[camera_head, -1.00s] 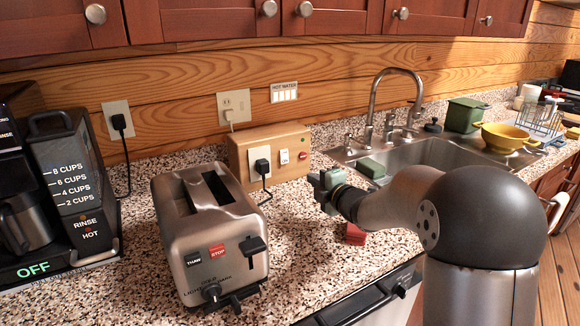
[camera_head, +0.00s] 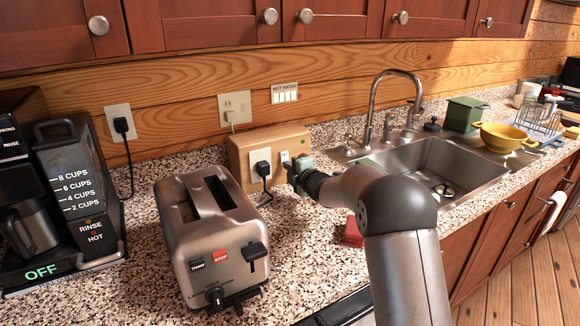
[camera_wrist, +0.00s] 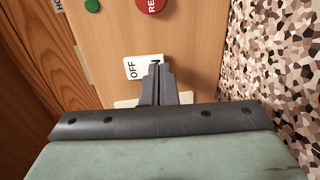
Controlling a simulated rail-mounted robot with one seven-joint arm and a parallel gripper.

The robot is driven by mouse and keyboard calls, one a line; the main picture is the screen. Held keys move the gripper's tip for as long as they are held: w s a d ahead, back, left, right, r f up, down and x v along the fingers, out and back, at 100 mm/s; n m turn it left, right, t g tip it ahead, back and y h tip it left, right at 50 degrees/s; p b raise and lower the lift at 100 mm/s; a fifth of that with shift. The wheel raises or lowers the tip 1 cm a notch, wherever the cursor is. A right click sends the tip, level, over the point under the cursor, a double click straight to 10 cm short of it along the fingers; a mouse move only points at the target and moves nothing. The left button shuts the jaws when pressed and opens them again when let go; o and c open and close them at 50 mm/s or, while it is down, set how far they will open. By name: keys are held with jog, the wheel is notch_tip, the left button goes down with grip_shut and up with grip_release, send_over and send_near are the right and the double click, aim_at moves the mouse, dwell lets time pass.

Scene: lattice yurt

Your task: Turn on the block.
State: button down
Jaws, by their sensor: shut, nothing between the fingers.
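The block is a wooden box (camera_head: 240,154) against the back wall on the counter, with a black plug in its front. In the wrist view its wooden face (camera_wrist: 205,45) fills the middle. A white switch plate (camera_wrist: 134,68) there reads "OFF", with an "N" partly showing beside my fingers. My gripper (camera_head: 288,166) is at the front of the block, by the switch. Its fingers (camera_wrist: 158,68) are shut and empty, over the right part of the plate. They hide the switch lever, and I cannot tell whether they touch it.
A green lamp (camera_wrist: 92,6) and a red button (camera_wrist: 152,5) are on the block's face. A toaster (camera_head: 212,240) stands left of my arm, and a coffee maker (camera_head: 30,220) further left. The sink (camera_head: 440,165) is right. A red object (camera_head: 352,232) is partly behind my arm.

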jog(key=f+b, duration=0.1)
jog(key=b, duration=0.1)
jog(key=shift+w+a+b, duration=0.1)
jog(key=shift+b, duration=0.2)
jog(key=shift+r+p, duration=0.3)
jog(key=shift+r, duration=0.15)
jog(key=shift+f+b, duration=0.15)
jog(key=shift+b, duration=0.15)
jog(key=s+d+b, duration=0.1)
jog(key=s+b, duration=0.1)
jog(key=s+d+f+b, duration=0.1)
jog(key=b, duration=0.1)
jog(key=shift+s+d, duration=0.3)
jog(key=shift+s, duration=0.05)
jog(key=v, duration=0.3)
jog(key=f+v, duration=0.1)
jog(key=v, duration=0.5)
jog(key=shift+s+d+f+b, duration=0.1)
jog(key=shift+s+f+b, duration=0.1)
jog(key=shift+f+b, duration=0.1)
